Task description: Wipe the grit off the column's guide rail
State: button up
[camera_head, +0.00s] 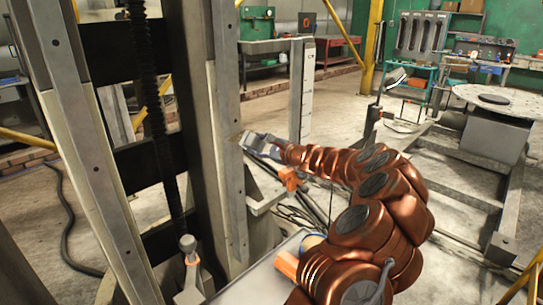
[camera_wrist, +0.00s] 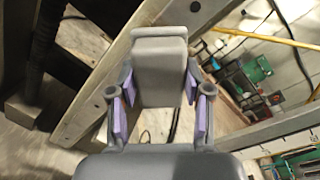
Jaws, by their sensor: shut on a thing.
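The column's right guide rail (camera_head: 228,170) is a pale grey upright with bolt holes. It also runs diagonally through the wrist view (camera_wrist: 97,98). A second, similar rail (camera_head: 80,130) stands to the left. My gripper (camera_head: 262,147) is beside the right rail, around its mid-height in the head view. In the wrist view, my gripper (camera_wrist: 158,105) has its purple-padded fingers around a grey block (camera_wrist: 160,58). The block's far end overlaps the rail in the picture; I cannot tell whether they touch. I cannot make out the grit clearly.
A dark ribbed screw (camera_head: 158,110) runs between the rails. A bracket (camera_head: 265,198) juts from the right rail below my gripper. A green machine (camera_head: 257,22) and a round-topped table (camera_head: 500,98) stand farther back.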

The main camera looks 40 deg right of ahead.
aim_at(259, 143)
jog(key=s+d+f+m+t+h, duration=0.1)
jog(key=d+f+h, duration=0.1)
jog(key=d, duration=0.2)
jog(key=shift+w+a+f, duration=0.1)
jog(key=shift+w+a, duration=0.1)
jog(key=shift+w, duration=1.15)
jog(key=shift+w+a, duration=0.15)
jog(key=shift+w, duration=1.2)
jog(key=shift+w+a, duration=0.15)
jog(key=shift+w, duration=0.85)
